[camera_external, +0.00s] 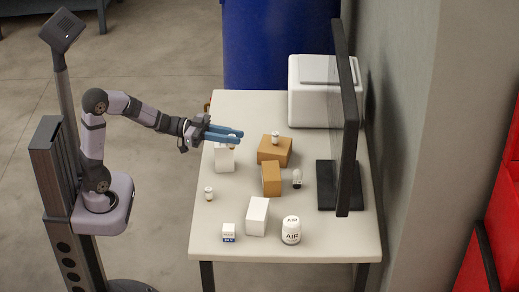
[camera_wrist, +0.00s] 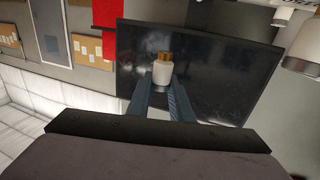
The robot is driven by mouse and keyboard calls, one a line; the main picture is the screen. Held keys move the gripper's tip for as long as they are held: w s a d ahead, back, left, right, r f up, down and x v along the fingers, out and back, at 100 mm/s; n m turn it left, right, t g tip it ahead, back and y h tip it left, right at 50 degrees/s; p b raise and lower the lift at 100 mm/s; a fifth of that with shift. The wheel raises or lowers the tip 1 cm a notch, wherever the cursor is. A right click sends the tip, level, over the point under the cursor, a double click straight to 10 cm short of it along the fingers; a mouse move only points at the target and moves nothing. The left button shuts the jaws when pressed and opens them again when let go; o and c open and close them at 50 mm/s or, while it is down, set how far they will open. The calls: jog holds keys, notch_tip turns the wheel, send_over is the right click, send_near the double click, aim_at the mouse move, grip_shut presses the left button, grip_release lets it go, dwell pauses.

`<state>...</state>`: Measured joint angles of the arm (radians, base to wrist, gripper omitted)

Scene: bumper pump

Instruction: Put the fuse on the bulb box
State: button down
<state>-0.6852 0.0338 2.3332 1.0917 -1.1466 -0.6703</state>
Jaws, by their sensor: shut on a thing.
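My gripper (camera_external: 236,135) is shut on a small white fuse with a gold-brown end (camera_wrist: 162,74), seen upright between the blue fingers in the wrist view. In the external view the fingers reach right over the left part of the table, and most of the held fuse is hidden by them. A brown box (camera_external: 271,180) stands mid-table with a bulb (camera_external: 297,178) at its right side. Another brown box (camera_external: 270,154) behind it has a small white-and-brown piece (camera_external: 275,138) on top. I cannot tell by label which is the bulb box.
A white box (camera_external: 224,160) stands just under my gripper. A monitor (camera_external: 346,120) and large white case (camera_external: 312,100) bound the right and back.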

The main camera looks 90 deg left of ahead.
jog(key=w+d+f+m+g+h+b, duration=0.1)
jog(key=d+f+m+g+h+b, duration=0.2)
jog(key=d, duration=0.9)
jog(key=m+h+b, duration=0.1)
jog(key=h+b, duration=0.2)
jog(key=b, duration=0.5)
send_over(229, 227)
jog(key=shift+f, duration=4.85)
jog(key=shift+d+f, duration=0.1)
jog(key=shift+f, duration=0.15)
jog(key=c, duration=1.6)
grip_release()
